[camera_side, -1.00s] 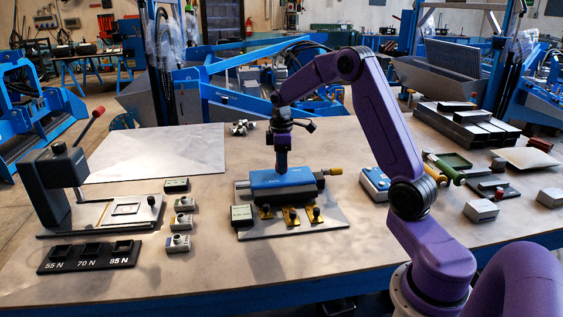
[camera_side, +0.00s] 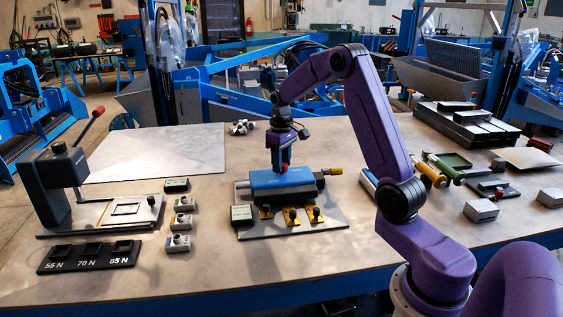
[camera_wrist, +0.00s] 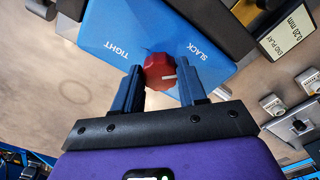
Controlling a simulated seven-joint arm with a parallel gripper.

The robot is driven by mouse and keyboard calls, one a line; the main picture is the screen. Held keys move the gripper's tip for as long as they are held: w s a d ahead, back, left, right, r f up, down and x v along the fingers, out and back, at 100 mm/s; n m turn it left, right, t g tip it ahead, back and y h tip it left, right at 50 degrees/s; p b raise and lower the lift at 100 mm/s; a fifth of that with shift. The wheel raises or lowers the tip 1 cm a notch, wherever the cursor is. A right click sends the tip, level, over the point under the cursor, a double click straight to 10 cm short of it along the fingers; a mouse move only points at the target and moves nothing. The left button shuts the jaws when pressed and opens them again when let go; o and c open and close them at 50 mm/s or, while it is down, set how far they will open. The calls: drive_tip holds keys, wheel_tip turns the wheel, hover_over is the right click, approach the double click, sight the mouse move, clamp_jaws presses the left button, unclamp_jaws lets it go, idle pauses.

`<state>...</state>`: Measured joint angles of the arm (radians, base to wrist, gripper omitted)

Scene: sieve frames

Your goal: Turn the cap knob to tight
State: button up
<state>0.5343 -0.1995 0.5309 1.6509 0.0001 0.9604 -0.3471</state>
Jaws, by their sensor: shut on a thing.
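The red cap knob (camera_wrist: 157,68) sits on the blue block (camera_wrist: 105,28), which has TIGHT and SLACK printed on it in white. The white mark on the knob points to the right in the wrist view, on the SLACK side. My gripper (camera_wrist: 161,80) is shut on the knob, one blue finger on each side. In the side view my gripper (camera_side: 281,167) is upright over the blue block (camera_side: 280,181), and the knob is mostly hidden there.
A display (camera_wrist: 290,32) beside the block reads END PLAY 0.20 mm. The block's base plate (camera_side: 325,222) carries several brass clips. A press (camera_side: 48,185) and a 55/70/85 N rack (camera_side: 88,257) stand at left. Hand tools and metal blocks (camera_side: 481,209) lie at right.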

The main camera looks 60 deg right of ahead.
drive_tip(key=m, duration=0.4)
drive_tip(key=shift+r+m, duration=0.1)
drive_tip(key=shift+m, duration=0.2)
drive_tip(key=m, duration=0.4)
drive_tip(key=shift+m, duration=0.3)
drive_tip(key=shift+w, duration=0.1)
drive_tip(key=o, duration=1.1)
drive_tip(key=shift+c, duration=0.2)
wheel_tip(320, 180, up, 17)
drive_tip(key=shift+r, duration=0.2)
drive_tip(key=shift+a, duration=0.15)
